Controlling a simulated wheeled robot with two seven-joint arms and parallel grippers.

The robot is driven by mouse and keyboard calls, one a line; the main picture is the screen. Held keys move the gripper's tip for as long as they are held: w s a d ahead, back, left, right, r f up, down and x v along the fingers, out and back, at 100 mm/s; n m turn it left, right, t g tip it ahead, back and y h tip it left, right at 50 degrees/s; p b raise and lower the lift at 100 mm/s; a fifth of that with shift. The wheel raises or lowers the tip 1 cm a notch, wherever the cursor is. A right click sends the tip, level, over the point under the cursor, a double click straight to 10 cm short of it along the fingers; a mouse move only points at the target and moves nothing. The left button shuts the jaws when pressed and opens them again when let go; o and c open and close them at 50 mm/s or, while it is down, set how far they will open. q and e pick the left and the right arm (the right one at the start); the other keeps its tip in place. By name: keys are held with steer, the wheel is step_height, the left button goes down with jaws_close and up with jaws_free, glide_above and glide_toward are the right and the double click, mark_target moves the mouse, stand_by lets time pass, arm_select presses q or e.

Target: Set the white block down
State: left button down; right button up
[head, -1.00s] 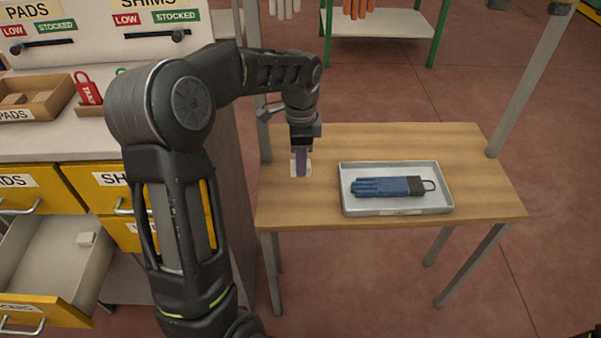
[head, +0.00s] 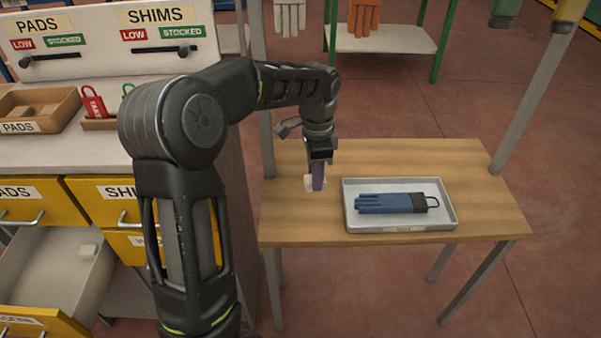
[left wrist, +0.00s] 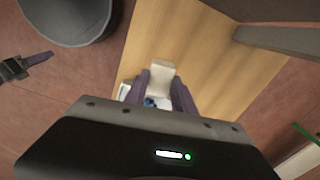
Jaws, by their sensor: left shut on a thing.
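The white block (head: 308,184) is between the purple fingers of my left gripper (head: 318,183), over the wooden table (head: 285,222) left of the tray. In the left wrist view the block (left wrist: 162,74) shows between the fingertips of my left gripper (left wrist: 160,90), with its upper part sticking out past them. The gripper is shut on it and points down. I cannot tell whether the block touches the table.
A grey tray (head: 350,222) holding a blue glove (head: 392,203) stands right of the gripper. Bare wood lies around the tray. Table posts rise nearby.

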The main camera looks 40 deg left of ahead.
arm_select(q)
steer(key=w+d+r+n, duration=0.1)
steer(key=d+n, duration=0.3)
steer(key=d, duration=0.3)
steer(key=w+d+r+n, duration=0.1)
steer(key=d+r+n, duration=0.1)
steer(key=d+n, duration=0.2)
steer(key=d, duration=0.3)
steer(key=shift+w+d+n+p, duration=0.3)
steer(key=shift+w+d+n, duration=0.1)
steer(key=shift+f, duration=0.1)
